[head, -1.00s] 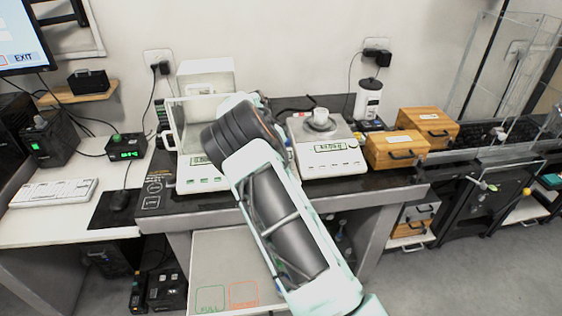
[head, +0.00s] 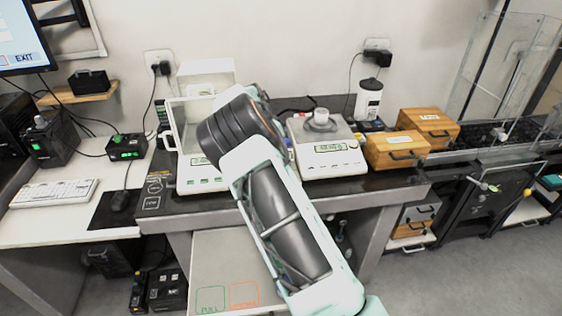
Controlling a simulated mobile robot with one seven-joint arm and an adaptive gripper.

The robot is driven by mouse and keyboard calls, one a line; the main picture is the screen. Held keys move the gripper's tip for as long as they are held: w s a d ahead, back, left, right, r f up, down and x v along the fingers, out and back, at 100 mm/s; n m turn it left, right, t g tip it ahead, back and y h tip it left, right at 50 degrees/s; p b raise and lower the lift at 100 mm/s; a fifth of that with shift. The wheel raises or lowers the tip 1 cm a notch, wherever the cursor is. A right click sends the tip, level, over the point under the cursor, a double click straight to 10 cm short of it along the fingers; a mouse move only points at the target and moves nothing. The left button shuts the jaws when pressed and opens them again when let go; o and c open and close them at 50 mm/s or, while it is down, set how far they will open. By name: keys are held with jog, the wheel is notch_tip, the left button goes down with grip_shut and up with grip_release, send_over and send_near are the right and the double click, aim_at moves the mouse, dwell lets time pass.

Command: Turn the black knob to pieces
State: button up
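I cannot make out the black knob for certain in the head view. A black panel with white printed marks (head: 153,190) lies at the left end of the weighing table, and no knob can be told on it. My arm reaches up from the lower right across the table, its dark wrist in front of the left balance (head: 190,185). My gripper is hidden behind my arm, so its fingers and anything between them do not show.
The glass enclosure is far right.

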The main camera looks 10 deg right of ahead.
jog(key=v, duration=0.9)
jog(key=shift+a+r, duration=0.15)
jog(key=shift+r, duration=0.1)
